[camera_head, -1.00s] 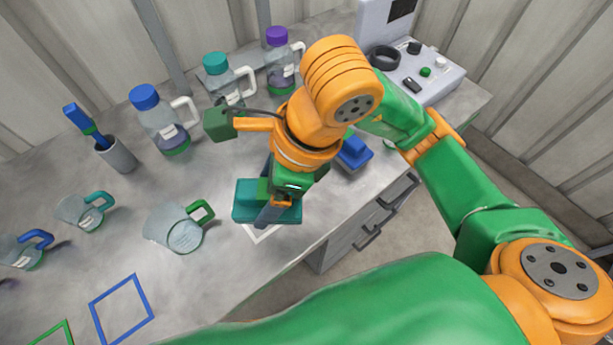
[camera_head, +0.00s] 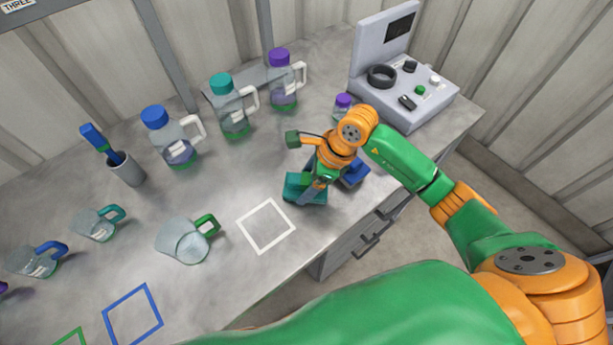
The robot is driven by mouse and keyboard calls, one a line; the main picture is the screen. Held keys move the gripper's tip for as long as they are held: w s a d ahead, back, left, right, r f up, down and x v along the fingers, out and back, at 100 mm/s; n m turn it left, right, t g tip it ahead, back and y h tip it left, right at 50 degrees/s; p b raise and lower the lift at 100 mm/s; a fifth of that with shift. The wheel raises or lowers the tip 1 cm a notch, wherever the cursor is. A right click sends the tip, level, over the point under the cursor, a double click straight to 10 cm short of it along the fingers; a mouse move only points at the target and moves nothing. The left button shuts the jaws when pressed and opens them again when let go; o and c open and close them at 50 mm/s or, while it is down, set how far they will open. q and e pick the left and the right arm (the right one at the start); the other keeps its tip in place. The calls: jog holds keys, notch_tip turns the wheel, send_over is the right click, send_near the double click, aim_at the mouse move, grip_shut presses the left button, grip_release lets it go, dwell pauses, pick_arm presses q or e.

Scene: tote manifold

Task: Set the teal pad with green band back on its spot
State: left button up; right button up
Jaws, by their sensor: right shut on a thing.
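My right gripper (camera_head: 313,189) is shut on the teal pad (camera_head: 295,186). The pad is low over the table or on it; I cannot tell if it touches. The gripper covers part of the pad and hides most of its green band. A blue pad (camera_head: 356,174) sits just right of it, partly behind my wrist. The white square outline (camera_head: 252,246) on the table is bare, to the left and nearer the viewer. My left gripper is not in view.
Bottles with blue (camera_head: 155,117), teal (camera_head: 221,84) and purple (camera_head: 279,57) caps stand along the back. A small purple-lidded jar (camera_head: 343,104) and a control box (camera_head: 409,101) are behind my wrist. The table's front edge is close.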

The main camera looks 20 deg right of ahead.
jog(key=o, duration=0.9)
jog(key=shift+f, duration=0.1)
jog(key=shift+o, duration=1.3)
jog(key=shift+r, duration=0.2)
jog(key=b+v, duration=0.1)
jog(key=v, duration=1.1)
